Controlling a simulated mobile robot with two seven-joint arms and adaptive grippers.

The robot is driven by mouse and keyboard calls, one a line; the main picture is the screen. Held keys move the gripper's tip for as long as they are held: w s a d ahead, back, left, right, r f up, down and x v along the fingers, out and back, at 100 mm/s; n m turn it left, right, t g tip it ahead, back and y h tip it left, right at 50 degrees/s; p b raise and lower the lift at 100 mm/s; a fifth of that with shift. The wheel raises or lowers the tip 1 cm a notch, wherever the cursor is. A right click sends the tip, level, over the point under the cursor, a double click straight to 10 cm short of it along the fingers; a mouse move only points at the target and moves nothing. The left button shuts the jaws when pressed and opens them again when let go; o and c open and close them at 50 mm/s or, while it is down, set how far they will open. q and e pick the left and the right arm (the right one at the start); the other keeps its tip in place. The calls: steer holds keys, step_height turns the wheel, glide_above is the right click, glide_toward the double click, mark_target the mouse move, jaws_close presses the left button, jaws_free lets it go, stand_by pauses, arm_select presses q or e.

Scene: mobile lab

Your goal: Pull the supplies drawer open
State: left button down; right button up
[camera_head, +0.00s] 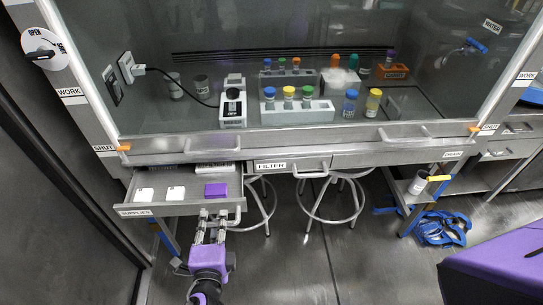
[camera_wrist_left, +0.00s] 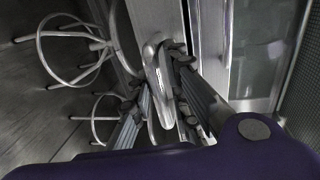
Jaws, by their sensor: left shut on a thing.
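The supplies drawer (camera_head: 153,209) is pulled out from under the fume hood at the left, with its label "SUPPLIES" on the front. White pieces and a purple block (camera_head: 216,190) lie inside it. My left gripper (camera_head: 211,224) is at the right part of the drawer front, shut on the drawer handle (camera_head: 238,215). The left wrist view shows the metal handle (camera_wrist_left: 153,60) between the two dark fingers (camera_wrist_left: 160,85). The fingers partly hide the handle. My right gripper is not in view.
The filter drawer (camera_head: 322,164) beside it is flush with the bench. Two stools (camera_head: 336,205) stand beneath the bench. A blue coiled hose (camera_head: 442,228) lies on the floor at the right. A dark wall (camera_head: 60,190) runs close on the left. Floor in front is clear.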

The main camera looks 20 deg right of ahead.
arm_select(q)
steer(key=shift+s+a+f, duration=0.15)
steer(key=shift+s+f, duration=0.1)
steer(key=shift+s, duration=0.25)
steer(key=shift+s+a+f, duration=0.1)
steer(key=shift+s+f, duration=0.15)
steer(key=shift+s, duration=0.25)
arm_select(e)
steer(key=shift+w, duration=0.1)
arm_select(q)
steer(key=c, duration=1.8)
jaws_free()
steer(key=shift+w, duration=0.1)
steer(key=shift+o, duration=0.2)
steer(key=shift+r, duration=0.1)
steer(key=shift+w+r, duration=0.1)
steer(key=shift+r, duration=0.05)
steer(key=v, duration=1.2)
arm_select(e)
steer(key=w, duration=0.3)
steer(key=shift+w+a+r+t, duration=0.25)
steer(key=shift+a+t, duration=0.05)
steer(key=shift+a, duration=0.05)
arm_select(q)
steer(key=shift+d, duration=0.1)
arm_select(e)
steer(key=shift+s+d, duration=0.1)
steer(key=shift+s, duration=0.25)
